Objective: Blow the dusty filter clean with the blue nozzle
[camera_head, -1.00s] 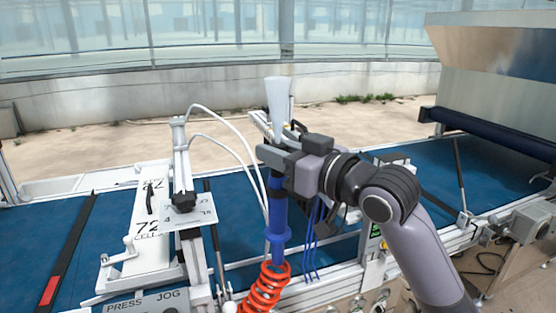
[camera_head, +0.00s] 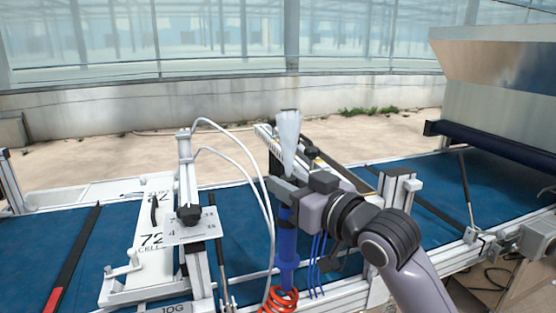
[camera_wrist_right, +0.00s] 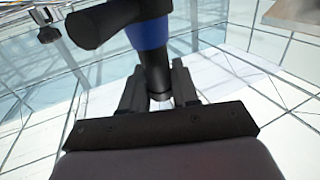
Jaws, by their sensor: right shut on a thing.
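My right gripper (camera_head: 284,190) is shut on the blue nozzle (camera_head: 287,246), a roughly upright blue tool with an orange coiled hose (camera_head: 280,299) at its lower end. In the right wrist view, the jaws (camera_wrist_right: 158,92) close around a dark band below the blue body (camera_wrist_right: 148,34). A pale cone (camera_head: 289,141), wider at the top, rises above the gripper in line with the tool. I cannot tell whether it is an air jet or a solid part. I cannot pick out the dusty filter with certainty. My left gripper is out of view.
The seeder's blue belt (camera_head: 100,252) runs across the view. A metal post (camera_head: 187,172) with white tubes (camera_head: 258,170) stands left of the nozzle. A rail and bracket (camera_head: 398,190) are close to my right arm. A large metal hopper (camera_head: 495,75) is at the right.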

